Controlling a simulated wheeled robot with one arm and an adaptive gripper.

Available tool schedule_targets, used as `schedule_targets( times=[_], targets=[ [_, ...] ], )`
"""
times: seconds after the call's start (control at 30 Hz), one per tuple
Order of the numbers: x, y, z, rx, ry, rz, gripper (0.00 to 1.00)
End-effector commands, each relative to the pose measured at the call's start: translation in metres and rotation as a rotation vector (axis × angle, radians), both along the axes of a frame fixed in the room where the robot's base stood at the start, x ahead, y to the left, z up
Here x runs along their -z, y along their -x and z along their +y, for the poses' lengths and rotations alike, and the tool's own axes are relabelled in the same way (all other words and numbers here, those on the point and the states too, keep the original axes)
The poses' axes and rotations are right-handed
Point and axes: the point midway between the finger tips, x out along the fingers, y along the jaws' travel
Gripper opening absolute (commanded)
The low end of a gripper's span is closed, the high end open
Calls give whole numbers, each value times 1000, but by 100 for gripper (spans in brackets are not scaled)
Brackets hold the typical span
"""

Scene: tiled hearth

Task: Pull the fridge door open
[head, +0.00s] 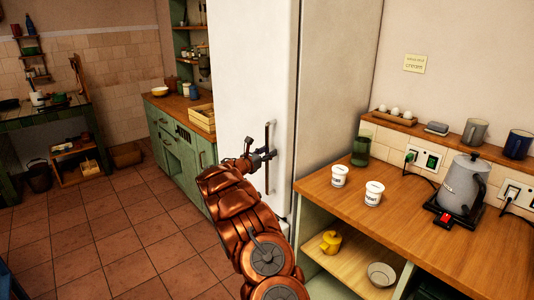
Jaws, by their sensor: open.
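The tall white fridge (340,90) stands in the middle of the head view, and its door (250,70) looks flush with the body. A dark vertical bar handle (268,132) is on the door near its right edge. My gripper (266,155) is open at the middle of the handle, with its fingers overlapping the bar in the picture. I cannot tell whether the bar lies between the fingers or whether they touch it. My copper-coloured arm hides the lower part of the door.
A wooden counter (430,220) at right holds two white cups, a green cup (361,151) and a grey kettle (463,184). A green cabinet (180,150) with a wooden crate (201,118) stands left of the fridge.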

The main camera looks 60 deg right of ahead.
Motion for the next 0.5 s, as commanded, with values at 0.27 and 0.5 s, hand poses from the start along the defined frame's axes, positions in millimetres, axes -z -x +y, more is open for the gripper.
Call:
schedule_targets(
  times=[0.27,0.5],
  targets=[
    [0,0,0,0,0,-1,20],
    [0,0,0,0,0,-1,0]
  ],
)
